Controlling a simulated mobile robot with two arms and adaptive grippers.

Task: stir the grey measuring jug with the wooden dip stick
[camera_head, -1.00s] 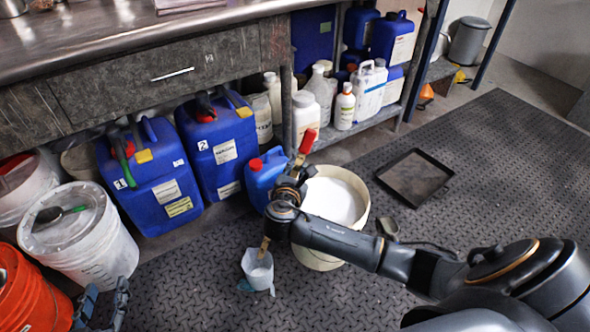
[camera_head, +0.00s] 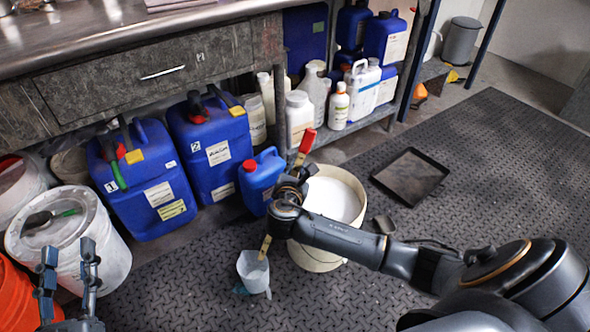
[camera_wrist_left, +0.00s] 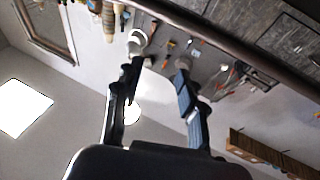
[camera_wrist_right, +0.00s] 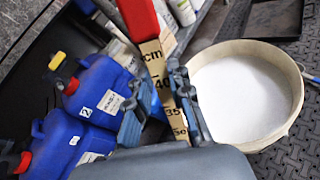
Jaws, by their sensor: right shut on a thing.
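The grey measuring jug (camera_head: 254,272) stands on the dark floor mat, in front of the blue canisters. The wooden dip stick (camera_head: 264,247) has a red top end and a marked scale. My right gripper (camera_head: 291,187) is shut on the dip stick (camera_wrist_right: 152,62), holding it near upright, slightly tilted. Its lower end reaches into the jug's mouth; the tip is hidden inside. The jug does not show in the right wrist view. My left gripper (camera_head: 67,258) is open and empty at the lower left, fingers pointing up; its fingers also show apart in the left wrist view (camera_wrist_left: 158,75).
A large cream bucket of white content (camera_head: 333,200) stands close behind the jug, beside my right arm. Several blue canisters (camera_head: 150,190) line the bench front. A lidded white bucket (camera_head: 75,245) and an orange bucket (camera_head: 18,295) stand left. A black tray (camera_head: 410,177) lies right.

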